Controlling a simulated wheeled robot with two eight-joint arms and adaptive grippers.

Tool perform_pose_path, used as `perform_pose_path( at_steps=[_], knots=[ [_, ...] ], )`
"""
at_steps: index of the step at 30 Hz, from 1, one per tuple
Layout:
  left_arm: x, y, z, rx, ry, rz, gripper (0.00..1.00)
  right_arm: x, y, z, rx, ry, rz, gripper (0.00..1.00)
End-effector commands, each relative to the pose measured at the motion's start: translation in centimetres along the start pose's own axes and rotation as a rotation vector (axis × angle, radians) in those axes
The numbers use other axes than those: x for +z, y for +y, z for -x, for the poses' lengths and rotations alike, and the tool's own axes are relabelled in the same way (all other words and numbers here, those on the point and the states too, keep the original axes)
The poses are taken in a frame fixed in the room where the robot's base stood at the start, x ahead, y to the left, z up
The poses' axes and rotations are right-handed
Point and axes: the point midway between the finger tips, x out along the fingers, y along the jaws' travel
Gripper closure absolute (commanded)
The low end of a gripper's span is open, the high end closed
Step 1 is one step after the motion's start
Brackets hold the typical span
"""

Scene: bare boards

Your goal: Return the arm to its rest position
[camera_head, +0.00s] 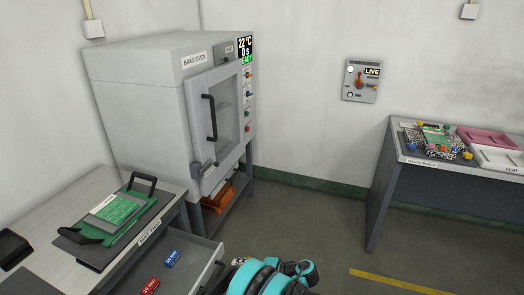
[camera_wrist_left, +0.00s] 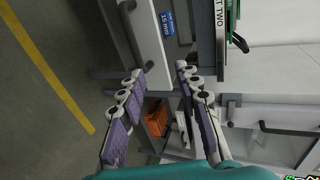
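My left gripper (camera_wrist_left: 160,73) shows in the left wrist view with its two jointed fingers apart and nothing between them. Beyond the fingertips is the open drawer (camera_wrist_left: 150,45), with a blue block in it. In the head view a teal and black arm of mine (camera_head: 270,277) is low at the bottom centre, just right of the drawer. Its gripper is mostly hidden there. My right gripper is in neither view.
The drawer stands out from the left bench (camera_head: 95,183), with a blue block (camera_head: 172,258) and a red block (camera_head: 150,287) inside. A closed bake oven (camera_head: 140,105) stands behind. A right bench (camera_head: 400,150) holds trays. The floor (camera_head: 315,225) between is clear.

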Motion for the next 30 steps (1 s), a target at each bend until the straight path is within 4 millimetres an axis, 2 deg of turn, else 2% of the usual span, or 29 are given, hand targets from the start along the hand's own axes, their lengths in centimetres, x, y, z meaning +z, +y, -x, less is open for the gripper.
perform_pose_path(
  at_steps=[1, 6, 11, 15, 22, 30],
  knots=[
    [0.2, -2.4, -0.3, 0.045, 0.002, 0.001, 0.67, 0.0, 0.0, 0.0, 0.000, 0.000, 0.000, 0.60],
    [1.4, -8.3, -0.8, 0.212, 0.036, 0.015, 0.67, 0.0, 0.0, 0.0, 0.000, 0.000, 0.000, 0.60],
    [4.3, -13.0, -0.9, 0.365, 0.071, 0.056, 0.67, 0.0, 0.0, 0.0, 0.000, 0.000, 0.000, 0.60],
    [7.8, -16.1, -0.4, 0.494, 0.106, 0.111, 0.67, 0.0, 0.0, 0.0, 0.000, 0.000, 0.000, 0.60],
    [14.6, -19.2, 1.2, 0.690, 0.169, 0.243, 0.67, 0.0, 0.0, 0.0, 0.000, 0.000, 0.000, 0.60],
    [22.2, -19.6, 4.1, 0.885, 0.250, 0.456, 0.67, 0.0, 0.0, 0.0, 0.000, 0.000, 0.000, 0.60]
  ],
)
